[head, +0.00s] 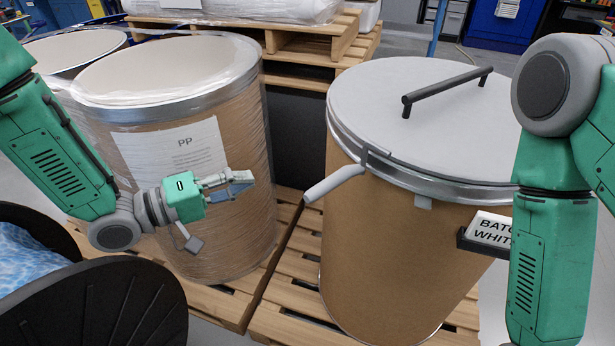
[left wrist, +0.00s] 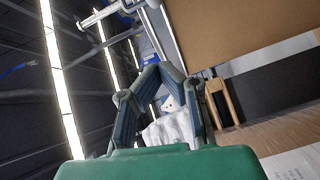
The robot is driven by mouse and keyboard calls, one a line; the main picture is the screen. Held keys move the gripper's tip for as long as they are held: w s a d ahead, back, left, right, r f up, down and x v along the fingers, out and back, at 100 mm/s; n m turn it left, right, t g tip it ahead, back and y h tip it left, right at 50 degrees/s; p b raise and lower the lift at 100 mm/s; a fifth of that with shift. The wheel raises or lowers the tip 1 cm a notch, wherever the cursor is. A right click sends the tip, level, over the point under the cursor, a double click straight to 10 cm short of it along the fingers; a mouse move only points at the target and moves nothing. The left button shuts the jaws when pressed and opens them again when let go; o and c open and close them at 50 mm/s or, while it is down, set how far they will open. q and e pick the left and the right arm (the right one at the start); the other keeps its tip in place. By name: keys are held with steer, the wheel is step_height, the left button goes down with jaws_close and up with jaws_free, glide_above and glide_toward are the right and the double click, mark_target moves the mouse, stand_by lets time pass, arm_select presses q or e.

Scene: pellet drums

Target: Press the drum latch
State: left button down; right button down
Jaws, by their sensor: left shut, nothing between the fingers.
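The lidded drum (head: 400,250) stands upright on the right, brown with a pale grey lid (head: 430,110) and a metal clamp ring. Its latch (head: 335,183), a light grey lever, sticks out to the left and down from the ring. My left gripper (head: 250,179) is shut and empty, to the left of the latch with a gap between them. In the left wrist view its fingertips (left wrist: 160,70) meet, and the brown drum wall (left wrist: 240,35) fills the upper right. My right gripper is not in view; only my right arm shows.
A film-wrapped open drum (head: 230,130) labelled PP stands behind my left gripper. The drums rest on wooden pallets (head: 290,265). A black holder with a label card (head: 490,228) is at the lidded drum's right side. A black bar handle (head: 445,90) crosses the lid.

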arm_select(q)
steer(key=p, duration=0.1)
glide_toward(348, 175)
steer(key=w+d, duration=0.1)
steer(key=w, duration=0.3)
steer(key=shift+s+f, duration=0.25)
steer(key=shift+f, duration=0.15)
steer(key=shift+a, duration=0.1)
steer(key=shift+s, duration=0.1)
